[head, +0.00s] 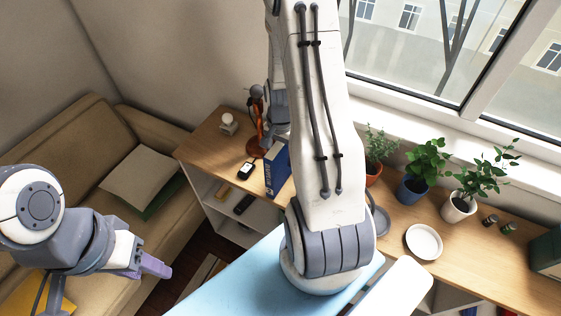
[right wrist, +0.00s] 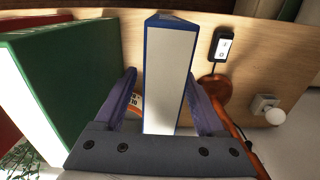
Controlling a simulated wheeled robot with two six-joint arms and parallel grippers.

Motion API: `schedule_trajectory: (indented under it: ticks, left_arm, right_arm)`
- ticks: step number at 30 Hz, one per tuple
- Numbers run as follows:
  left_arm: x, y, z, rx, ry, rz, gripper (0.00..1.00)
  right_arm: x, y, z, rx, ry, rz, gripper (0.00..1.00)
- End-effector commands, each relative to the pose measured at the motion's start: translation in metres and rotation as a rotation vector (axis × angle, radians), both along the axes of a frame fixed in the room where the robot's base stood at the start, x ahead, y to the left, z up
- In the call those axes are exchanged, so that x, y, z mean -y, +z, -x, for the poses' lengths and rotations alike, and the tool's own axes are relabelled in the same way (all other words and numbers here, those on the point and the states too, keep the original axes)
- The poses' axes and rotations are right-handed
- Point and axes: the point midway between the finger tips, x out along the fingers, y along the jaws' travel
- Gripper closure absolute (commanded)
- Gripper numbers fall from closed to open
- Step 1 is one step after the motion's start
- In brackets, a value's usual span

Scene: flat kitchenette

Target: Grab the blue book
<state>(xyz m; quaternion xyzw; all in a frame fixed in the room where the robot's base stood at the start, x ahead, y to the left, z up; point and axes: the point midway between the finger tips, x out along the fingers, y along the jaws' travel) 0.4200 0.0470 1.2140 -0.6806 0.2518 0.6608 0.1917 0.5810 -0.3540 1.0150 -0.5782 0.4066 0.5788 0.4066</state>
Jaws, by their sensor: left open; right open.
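The blue book (head: 277,170) stands upright on the wooden shelf top, partly covered by my right arm in the head view. In the right wrist view the book (right wrist: 168,75) shows a white page side and blue cover edges. My right gripper (right wrist: 162,105) is open, with one purple finger on each side of the book. A narrow gap shows on both sides, wider at the left finger. In the head view the right fingers are hidden. My left gripper (head: 152,266) is open and empty at the lower left, far from the book.
A green book (right wrist: 85,80) stands left of the right gripper. An orange lamp (head: 257,148), a black-and-white device (head: 247,168) and a small white-topped object (head: 228,123) are near the blue book. Potted plants (head: 424,165) and a white plate (head: 424,241) stand farther right.

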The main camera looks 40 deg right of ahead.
Motion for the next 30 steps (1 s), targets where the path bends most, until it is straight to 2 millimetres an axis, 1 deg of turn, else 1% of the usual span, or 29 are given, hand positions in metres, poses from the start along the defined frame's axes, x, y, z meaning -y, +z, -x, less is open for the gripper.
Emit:
schedule_trajectory:
  ticks: [1,4,12,13,14,15,17,18,30]
  left_arm:
    - [0.0,0.003,0.0,0.0,0.0,0.0,0.5]
    - [0.0,0.005,0.0,0.0,-0.001,0.0,0.5]
    - [0.0,0.004,0.0,0.0,-0.001,0.0,0.5]
    - [0.0,0.004,0.0,0.0,-0.001,0.0,0.5]
    - [0.0,0.004,0.0,0.0,-0.001,0.0,0.5]
    - [0.0,0.004,0.0,0.0,-0.001,0.0,0.5]
    - [0.0,0.004,0.0,0.0,-0.001,0.0,0.5]
    - [0.0,0.004,0.0,0.0,-0.001,0.0,0.5]
    - [0.0,0.004,0.0,0.0,-0.001,0.0,0.5]
  right_arm:
    - [-0.001,-0.005,0.0,-0.003,0.001,-0.002,0.28]
    - [-0.001,-0.013,0.0,-0.001,0.001,-0.001,0.28]
    - [0.0,-0.016,0.0,0.001,0.001,0.001,0.28]
    - [0.0,-0.016,0.0,0.001,0.001,0.001,0.35]
    - [0.0,-0.016,0.0,0.001,0.001,0.001,0.47]
    - [0.0,-0.016,0.0,0.001,0.001,0.001,0.62]
    - [0.0,-0.016,0.0,0.001,0.001,0.001,0.85]
    - [0.0,-0.016,0.0,0.001,0.001,0.001,1.0]
    - [-0.001,-0.015,-0.001,0.001,0.001,0.001,1.0]
